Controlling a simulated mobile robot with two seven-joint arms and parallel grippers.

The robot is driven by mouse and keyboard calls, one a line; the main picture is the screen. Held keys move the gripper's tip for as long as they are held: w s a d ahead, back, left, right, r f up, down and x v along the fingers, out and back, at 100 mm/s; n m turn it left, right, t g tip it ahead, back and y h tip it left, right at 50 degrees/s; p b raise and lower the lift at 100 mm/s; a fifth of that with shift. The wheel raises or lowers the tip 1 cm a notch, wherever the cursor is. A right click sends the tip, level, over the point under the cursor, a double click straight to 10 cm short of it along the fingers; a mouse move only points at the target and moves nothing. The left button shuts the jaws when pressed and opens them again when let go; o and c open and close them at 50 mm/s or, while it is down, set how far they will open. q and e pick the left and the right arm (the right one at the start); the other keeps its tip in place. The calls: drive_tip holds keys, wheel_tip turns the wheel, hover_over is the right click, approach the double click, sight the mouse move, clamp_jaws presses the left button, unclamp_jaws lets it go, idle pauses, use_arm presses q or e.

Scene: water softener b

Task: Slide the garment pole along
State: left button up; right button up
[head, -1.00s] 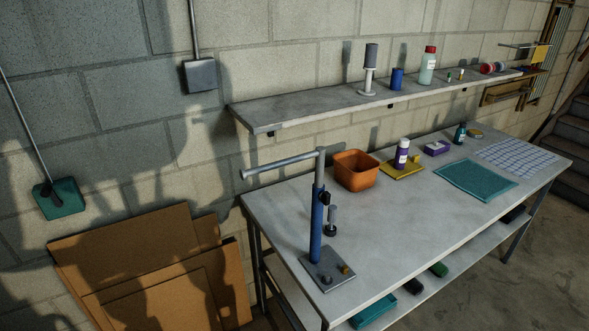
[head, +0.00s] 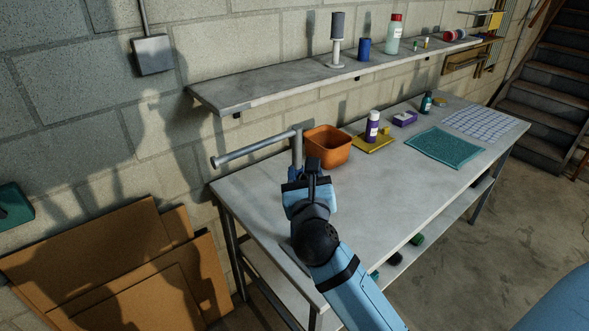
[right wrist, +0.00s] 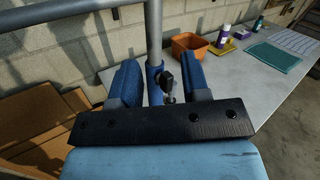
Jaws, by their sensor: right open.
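The garment pole stands at the near left end of the workbench (head: 375,210). Its grey upright (head: 297,148) carries a horizontal grey bar (head: 255,149) that points left. My right gripper (head: 307,172) is in front of the stand and hides its lower part and base. In the right wrist view my right gripper (right wrist: 162,68) is open, its two blue fingers apart. The grey upright (right wrist: 154,35), the blue sleeve (right wrist: 154,72) and a black knob (right wrist: 167,82) show in the gap between the fingers, beyond them. I cannot tell contact. My left gripper is not in view.
An orange bin (head: 327,147) stands just behind the pole. A purple bottle (head: 372,128) on a yellow mat and a teal mat (head: 445,149) lie farther right. A wall shelf (head: 280,86) runs above. Brown boards (head: 110,260) lean at the left.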

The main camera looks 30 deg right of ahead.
sight(297, 150)
drive_tip(key=w+d, duration=0.1)
drive_tip(key=w, duration=0.1)
drive_tip(key=w+d+m, duration=0.1)
drive_tip(key=w, duration=0.2)
drive_tip(key=w+d+m+g+y+b, duration=0.1)
drive_tip(key=w, duration=0.2)
drive_tip(key=shift+d+r, duration=0.1)
drive_tip(key=shift+d, duration=0.2)
drive_tip(key=c, duration=0.7)
